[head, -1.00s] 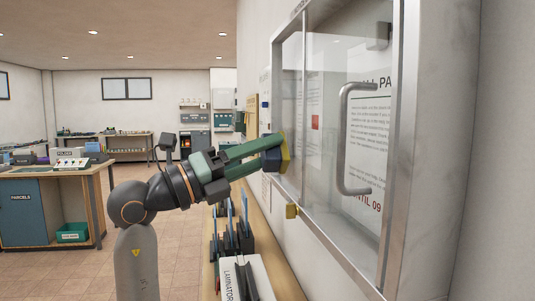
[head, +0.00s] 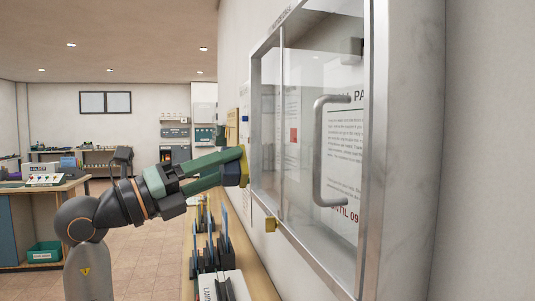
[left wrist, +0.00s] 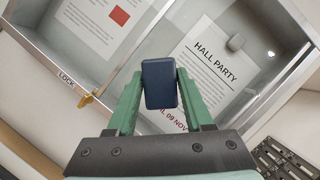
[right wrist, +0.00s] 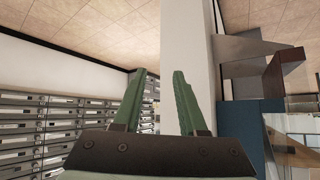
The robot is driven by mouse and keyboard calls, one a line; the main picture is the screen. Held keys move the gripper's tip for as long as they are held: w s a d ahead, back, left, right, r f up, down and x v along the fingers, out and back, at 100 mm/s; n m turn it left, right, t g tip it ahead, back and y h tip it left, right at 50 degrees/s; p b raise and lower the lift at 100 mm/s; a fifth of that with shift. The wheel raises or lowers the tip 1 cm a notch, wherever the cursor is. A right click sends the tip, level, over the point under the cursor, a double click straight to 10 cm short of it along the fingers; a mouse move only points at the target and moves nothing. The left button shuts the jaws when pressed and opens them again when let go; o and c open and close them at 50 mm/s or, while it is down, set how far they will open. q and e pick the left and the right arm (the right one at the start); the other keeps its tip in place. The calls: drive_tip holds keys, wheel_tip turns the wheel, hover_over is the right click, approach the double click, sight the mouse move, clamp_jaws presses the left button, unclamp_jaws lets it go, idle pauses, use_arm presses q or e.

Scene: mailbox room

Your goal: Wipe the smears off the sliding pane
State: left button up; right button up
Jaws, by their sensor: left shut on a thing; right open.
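The sliding pane (head: 345,205) is the clear glass with a metal bar handle (head: 319,150) on a wall notice case. It also shows in the left wrist view (left wrist: 232,72), over the HALL PARTY notice. I cannot make out distinct smears on it. My left gripper (head: 240,166) is shut on a dark blue block with a yellow face (head: 245,165), at the case's left frame edge in the head view. Whether it touches anything is unclear. In the left wrist view the block (left wrist: 160,84) sits between the green fingers. My right gripper (right wrist: 162,76) is open and empty.
A wooden shelf (head: 262,285) runs along the wall underneath, holding black racks (head: 212,252) and a laminator (head: 222,286). Mailboxes (right wrist: 45,130) show in the right wrist view.

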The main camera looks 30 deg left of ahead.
sight(295, 157)
use_arm(q)
drive_tip(key=shift+w, duration=0.1)
drive_tip(key=shift+w+d, duration=0.2)
drive_tip(key=w+d+p, duration=0.2)
drive_tip(key=w+d, duration=0.2)
drive_tip(key=shift+w+p, duration=0.4)
use_arm(e)
drive_tip(key=shift+s+d+r, duration=0.3)
drive_tip(key=shift+d+r, duration=0.35)
drive_tip(key=shift+r, duration=0.2)
use_arm(q)
drive_tip(key=shift+d, duration=0.1)
drive_tip(key=shift+w+d+p, duration=0.45)
drive_tip(key=shift+w+d, duration=0.2)
drive_tip(key=shift+w, duration=0.1)
use_arm(e)
drive_tip(key=shift+r, duration=0.55)
